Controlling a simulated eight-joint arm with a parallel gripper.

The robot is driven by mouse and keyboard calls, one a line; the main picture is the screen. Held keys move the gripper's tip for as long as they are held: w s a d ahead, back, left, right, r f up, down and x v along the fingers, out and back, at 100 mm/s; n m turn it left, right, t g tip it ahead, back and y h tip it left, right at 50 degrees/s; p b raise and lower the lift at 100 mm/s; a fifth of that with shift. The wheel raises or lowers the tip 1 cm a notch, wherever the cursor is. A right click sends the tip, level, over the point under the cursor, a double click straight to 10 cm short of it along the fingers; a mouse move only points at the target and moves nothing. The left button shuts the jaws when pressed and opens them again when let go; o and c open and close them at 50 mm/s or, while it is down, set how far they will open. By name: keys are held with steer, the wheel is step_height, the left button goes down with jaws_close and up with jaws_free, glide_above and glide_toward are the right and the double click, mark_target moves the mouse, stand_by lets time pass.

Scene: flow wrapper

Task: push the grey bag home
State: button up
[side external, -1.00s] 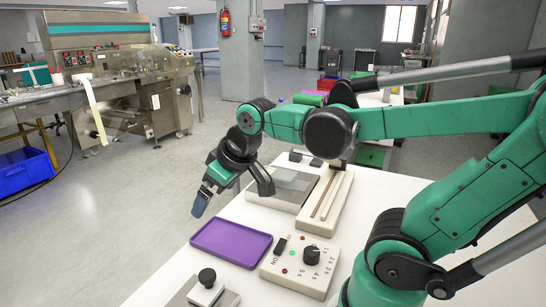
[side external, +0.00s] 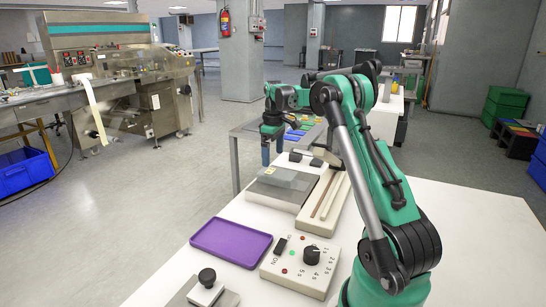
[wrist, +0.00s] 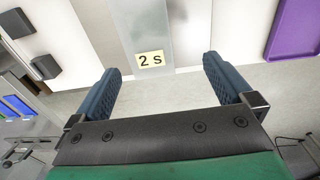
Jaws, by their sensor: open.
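The grey bag (side external: 287,178) is a flat, translucent pouch lying on the sealer's bed. My gripper (side external: 272,158) points down by the bag's far left end. In the wrist view my gripper (wrist: 160,68) is open and empty, its blue fingers to either side of the labelled end. I cannot tell whether either finger touches the bag.
The sealer (side external: 278,196) has a long rail piece (side external: 325,195) on its right. In front stand a purple tray (side external: 232,243) and a control box (side external: 300,265) with a black knob. The white table (side external: 470,230) is clear on the right. Colored items lie behind the gripper.

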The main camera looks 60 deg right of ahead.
mark_target(279, 173)
steer(key=shift+s+d+f, duration=0.25)
steer(key=shift+d+f, duration=0.05)
steer(key=shift+d, duration=0.15)
steer(key=shift+s+d+f, duration=0.25)
steer(key=shift+d+f, duration=0.05)
steer(key=shift+d, duration=0.15)
steer(key=shift+f, duration=0.1)
steer(key=shift+f, duration=2.7)
steer(key=c, duration=1.1)
steer(key=shift+s, duration=3.5)
steer(key=o, duration=1.1)
